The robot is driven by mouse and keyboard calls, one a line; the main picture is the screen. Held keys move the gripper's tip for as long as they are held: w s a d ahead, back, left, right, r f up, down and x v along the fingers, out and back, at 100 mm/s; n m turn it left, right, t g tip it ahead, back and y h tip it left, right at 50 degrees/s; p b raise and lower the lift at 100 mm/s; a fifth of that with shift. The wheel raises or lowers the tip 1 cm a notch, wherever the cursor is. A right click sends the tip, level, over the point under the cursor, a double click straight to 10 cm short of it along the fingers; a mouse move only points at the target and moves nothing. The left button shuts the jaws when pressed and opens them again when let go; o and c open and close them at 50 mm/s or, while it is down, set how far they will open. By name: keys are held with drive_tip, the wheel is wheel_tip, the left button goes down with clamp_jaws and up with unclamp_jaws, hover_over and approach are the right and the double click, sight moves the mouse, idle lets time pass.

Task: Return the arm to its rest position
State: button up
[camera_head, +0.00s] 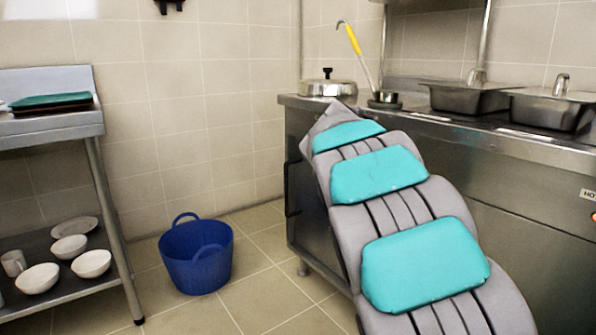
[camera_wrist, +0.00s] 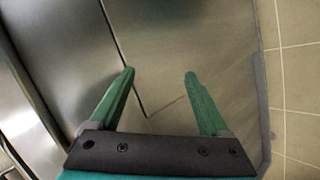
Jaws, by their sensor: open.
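My gripper (camera_wrist: 158,73) shows in the wrist view with its two green fingers spread apart and nothing between them. It faces the brushed steel front of the counter (camera_wrist: 195,40), with floor tiles along the right of that view. In the head view my arm, grey with teal pads, stretches from the lower right up toward the counter's left end. The gripper itself is hidden there behind the arm.
The steel counter (camera_head: 300,210) carries a lidded pot (camera_head: 328,88), a yellow-handled ladle (camera_head: 350,40) in a small pot (camera_head: 384,100), and lidded steel pans (camera_head: 465,97). A blue basket (camera_head: 196,262) stands on the floor. A steel shelf (camera_head: 50,126) with bowls is at left.

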drive_tip(key=s+f+g+y, duration=0.1)
drive_tip(key=s+f, duration=0.2)
drive_tip(key=s, duration=0.3)
drive_tip(key=s+a+f+g+y, duration=0.1)
drive_tip(key=s+f+y, duration=0.1)
drive_tip(key=s+f, duration=0.35)
drive_tip(key=s+f+g+y, duration=0.1)
drive_tip(key=s, duration=0.7)
drive_tip(key=s+a+f+g+y, duration=0.1)
drive_tip(key=s+a+f+y, duration=0.1)
drive_tip(key=s+a+f, duration=0.35)
drive_tip(key=s+a+f+y, duration=0.2)
drive_tip(key=s+a, duration=0.1)
drive_tip(key=s, duration=0.6)
drive_tip(key=s+a+f+g+y, duration=0.15)
drive_tip(key=s+a+f, duration=0.25)
drive_tip(key=s, duration=0.4)
drive_tip(key=s+p+v, duration=0.2)
drive_tip(key=p+v, duration=0.8)
drive_tip(key=shift+w+d+r+m+t+y+p, duration=0.3)
drive_tip(key=shift+d+t+y, duration=0.05)
drive_tip(key=shift+c, duration=0.3)
